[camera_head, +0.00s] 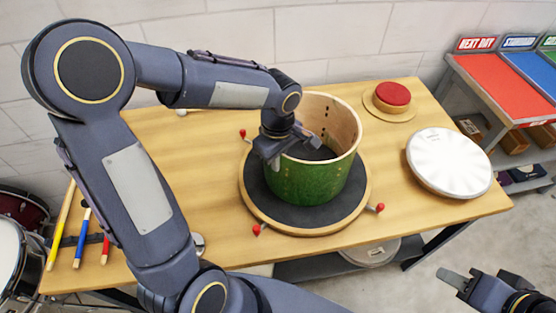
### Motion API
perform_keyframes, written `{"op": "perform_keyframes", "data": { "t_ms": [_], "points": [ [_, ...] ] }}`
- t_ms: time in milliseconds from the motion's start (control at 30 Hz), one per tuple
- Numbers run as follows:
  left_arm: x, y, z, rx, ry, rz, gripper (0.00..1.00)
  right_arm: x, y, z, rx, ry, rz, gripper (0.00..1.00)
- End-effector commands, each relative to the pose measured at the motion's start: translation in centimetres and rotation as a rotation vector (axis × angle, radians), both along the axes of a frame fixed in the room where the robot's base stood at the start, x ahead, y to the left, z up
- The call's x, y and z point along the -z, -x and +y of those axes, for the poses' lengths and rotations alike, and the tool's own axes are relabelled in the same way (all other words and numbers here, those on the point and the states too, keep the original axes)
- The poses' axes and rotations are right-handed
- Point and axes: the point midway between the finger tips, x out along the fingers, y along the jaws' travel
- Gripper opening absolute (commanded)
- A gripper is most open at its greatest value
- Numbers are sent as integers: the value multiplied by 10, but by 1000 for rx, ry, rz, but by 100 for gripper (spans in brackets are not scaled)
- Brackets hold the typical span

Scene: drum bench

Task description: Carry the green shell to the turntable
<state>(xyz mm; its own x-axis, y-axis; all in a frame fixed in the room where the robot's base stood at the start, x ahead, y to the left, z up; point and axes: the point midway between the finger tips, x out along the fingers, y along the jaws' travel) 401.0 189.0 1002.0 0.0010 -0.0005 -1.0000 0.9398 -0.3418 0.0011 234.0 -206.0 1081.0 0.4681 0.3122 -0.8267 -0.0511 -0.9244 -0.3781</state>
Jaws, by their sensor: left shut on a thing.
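The green shell (308,184) is an open drum cylinder with a pale wooden inside. It stands upright over the turntable (290,217), a round wooden disc with a black top and several red knobs round its edge. I cannot tell whether the shell's bottom touches the black top. My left gripper (283,155) is at the shell's left rim and is shut on its wall; the fingertips are partly hidden. My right gripper (462,281) is in the lower right corner, off the table and away from the shell; its jaw gap is unclear.
The wooden table (400,217) also bears a white drumhead (449,163) at right and a red round pad (392,95) at the back. Yellow, blue and red sticks (82,237) are at the left end. A rack with coloured labelled lanes (500,88) stands at the right.

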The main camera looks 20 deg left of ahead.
Motion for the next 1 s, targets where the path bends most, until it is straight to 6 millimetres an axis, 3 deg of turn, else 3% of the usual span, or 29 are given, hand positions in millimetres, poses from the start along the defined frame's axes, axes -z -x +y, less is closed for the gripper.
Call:
{"op": "perform_keyframes", "data": {
  "t_ms": [133, 167, 300, 700, 1000],
  "points": [
    [3, -1, 0, 0, 2, -5, 0, 4, 0, 0, 0, 0, 0, 36],
    [3, 0, 0, -1, 0, 0, 9, 3, 0, 0, 0, 0, 0, 36],
    [3, 0, 0, -1, 0, 0, 27, 3, 0, 0, 0, 0, 0, 36],
    [-5, 0, 0, -1, 0, -2, 28, -1, 0, 0, 0, 0, 0, 36],
    [-64, -1, -1, 0, 1, -7, 28, 2, 0, 0, 0, 0, 0, 36]
  ]
}}
